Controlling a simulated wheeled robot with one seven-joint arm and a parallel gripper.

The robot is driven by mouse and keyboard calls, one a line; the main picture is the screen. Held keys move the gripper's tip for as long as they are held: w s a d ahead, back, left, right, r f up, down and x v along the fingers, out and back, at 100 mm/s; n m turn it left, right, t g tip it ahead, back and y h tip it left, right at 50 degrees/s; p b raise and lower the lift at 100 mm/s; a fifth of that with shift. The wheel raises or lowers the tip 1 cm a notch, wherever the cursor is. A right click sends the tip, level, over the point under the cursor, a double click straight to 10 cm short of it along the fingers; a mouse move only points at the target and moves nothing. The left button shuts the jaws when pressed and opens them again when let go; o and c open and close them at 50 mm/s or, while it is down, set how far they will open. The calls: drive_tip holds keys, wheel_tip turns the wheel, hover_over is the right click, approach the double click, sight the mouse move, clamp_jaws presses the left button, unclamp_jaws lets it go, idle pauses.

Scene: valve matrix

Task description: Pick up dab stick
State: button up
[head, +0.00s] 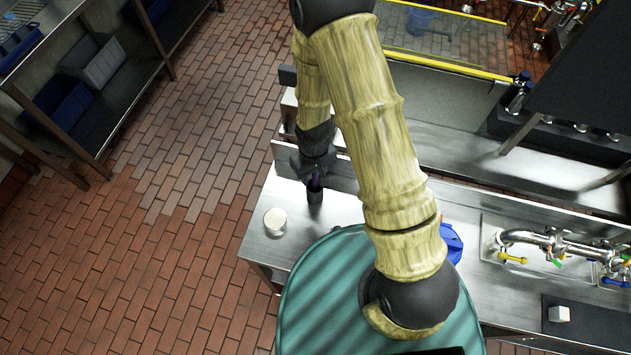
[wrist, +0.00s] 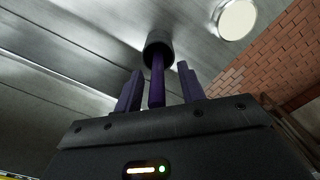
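The dab stick (wrist: 157,80) is a thin purple stick standing in a dark cylindrical holder (wrist: 158,50) on the metal bench. In the wrist view my gripper (wrist: 158,85) is open, with one purple finger on each side of the stick and a gap visible on both sides. In the head view my gripper (head: 317,166) is above the dark holder (head: 314,192), and the stick is hard to tell apart from the fingers there.
A round pale lidded container (head: 275,221) stands on the steel bench (head: 255,242) left of the holder; it also shows in the wrist view (wrist: 237,18). A raised ledge runs behind the holder. Pipes with coloured valve handles (head: 550,240) are at the right.

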drive_tip(key=shift+d, duration=0.1)
clamp_jaws()
drive_tip(key=shift+r, duration=0.1)
idle(0.3)
wheel_tip(320, 180, up, 10)
drive_tip(key=shift+f+b, duration=0.1)
drive_tip(key=shift+b, duration=1.15)
